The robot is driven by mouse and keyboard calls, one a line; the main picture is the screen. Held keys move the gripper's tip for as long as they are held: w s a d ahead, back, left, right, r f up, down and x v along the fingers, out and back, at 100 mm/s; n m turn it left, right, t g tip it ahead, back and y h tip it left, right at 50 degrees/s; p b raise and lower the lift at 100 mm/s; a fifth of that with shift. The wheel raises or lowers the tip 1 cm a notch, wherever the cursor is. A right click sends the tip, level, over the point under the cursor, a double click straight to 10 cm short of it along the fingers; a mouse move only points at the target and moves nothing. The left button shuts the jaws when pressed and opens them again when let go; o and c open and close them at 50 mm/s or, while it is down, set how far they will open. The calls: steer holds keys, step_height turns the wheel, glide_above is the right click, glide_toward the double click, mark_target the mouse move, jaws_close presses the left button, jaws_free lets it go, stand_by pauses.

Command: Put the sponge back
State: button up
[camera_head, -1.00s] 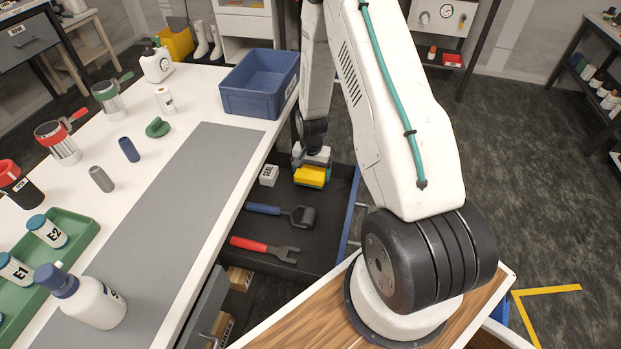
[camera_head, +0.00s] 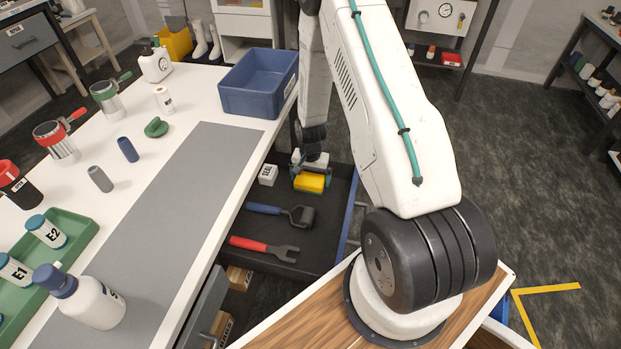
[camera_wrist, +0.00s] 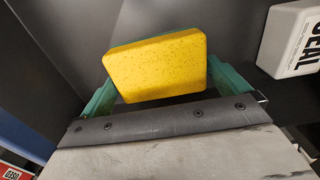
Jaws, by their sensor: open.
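The yellow sponge (camera_head: 310,184) lies in the open dark drawer (camera_head: 262,226), near its far end. In the wrist view the sponge (camera_wrist: 158,66) sits between the two green fingers of my gripper, slightly tilted in the picture. My gripper (camera_head: 312,176) is open, with one finger on each side of the sponge. It also shows in the wrist view (camera_wrist: 158,95). Its wrist body hides part of the view behind the sponge. I cannot tell whether either finger touches the sponge.
A white block marked SEAL (camera_wrist: 292,42) lies left of the sponge in the head view (camera_head: 268,174). A blue bin (camera_head: 258,100) stands on the white bench.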

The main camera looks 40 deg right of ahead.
step_height(320, 180, up, 12)
step_height(320, 180, up, 12)
steer(key=n, duration=0.2)
glide_above(310, 177)
steer(key=s+a, duration=0.1)
steer(key=a, duration=0.3)
steer(key=s+a+r+n, duration=0.1)
steer(key=s+a+r, duration=0.2)
steer(key=r, duration=0.3)
steer(key=s+a+r+n, duration=0.1)
steer(key=s+a+r, duration=0.1)
steer(key=r, duration=0.3)
steer(key=s+a+r+n, duration=0.3)
steer(key=s+r, duration=0.3)
steer(key=s, duration=0.5)
steer(key=s+a+r+n+t, duration=0.1)
steer(key=s+a+r+n, duration=0.2)
steer(key=s, duration=0.8)
step_height(310, 177, up, 4)
steer(key=a, duration=0.2)
steer(key=shift+a+f, duration=0.15)
steer(key=shift+a, duration=0.15)
